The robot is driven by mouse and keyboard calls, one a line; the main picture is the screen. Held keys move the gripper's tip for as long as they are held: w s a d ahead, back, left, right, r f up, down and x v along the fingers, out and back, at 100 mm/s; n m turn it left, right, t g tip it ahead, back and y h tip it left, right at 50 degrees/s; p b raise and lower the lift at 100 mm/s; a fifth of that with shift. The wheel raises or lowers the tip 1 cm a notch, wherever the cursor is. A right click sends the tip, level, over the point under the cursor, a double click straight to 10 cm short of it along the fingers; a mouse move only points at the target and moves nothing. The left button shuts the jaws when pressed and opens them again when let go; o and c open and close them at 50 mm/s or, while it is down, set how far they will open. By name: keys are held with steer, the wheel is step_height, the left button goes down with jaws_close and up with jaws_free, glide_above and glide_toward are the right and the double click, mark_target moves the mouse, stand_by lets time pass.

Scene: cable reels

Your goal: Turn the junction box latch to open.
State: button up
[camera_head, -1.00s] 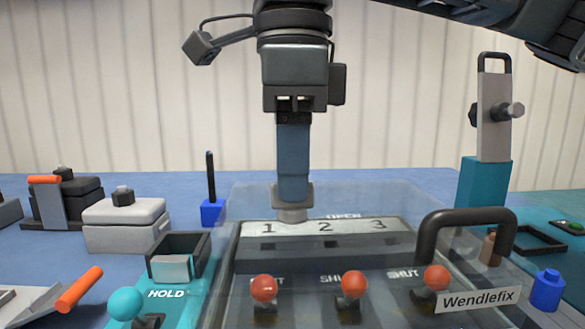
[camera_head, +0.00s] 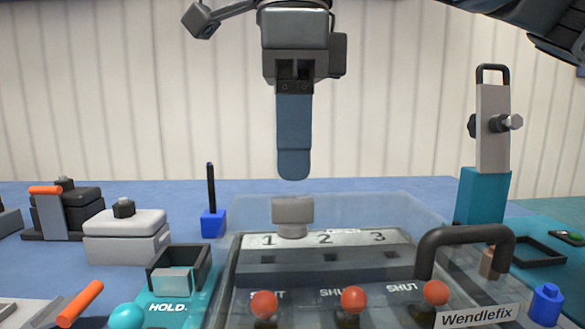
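The junction box (camera_head: 420,228) has a clear lid, a dark handle (camera_head: 465,236) and a "Wendlefix" label. A grey knob with a wide block on a round stem (camera_head: 292,211) stands at its far edge, behind the number 1; it looks like the latch, with its wide face toward me. A small "OPEN" marking is partly visible near the numbers. My gripper (camera_head: 294,172) hangs straight down above this knob, with a visible gap between fingertip and knob. I see its fingers edge-on, one hiding the other, so their opening is hidden.
Red-topped levers (camera_head: 353,299) stand along the box front by "SHUT" labels. A teal post with a grey upright plate (camera_head: 493,130) rises at right. A grey lidded box (camera_head: 127,236), a "HOLD" tray (camera_head: 168,310) and a blue-based peg (camera_head: 212,222) stand at left.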

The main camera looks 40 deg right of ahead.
mark_target(293, 199)
steer(key=shift+r, duration=1.9)
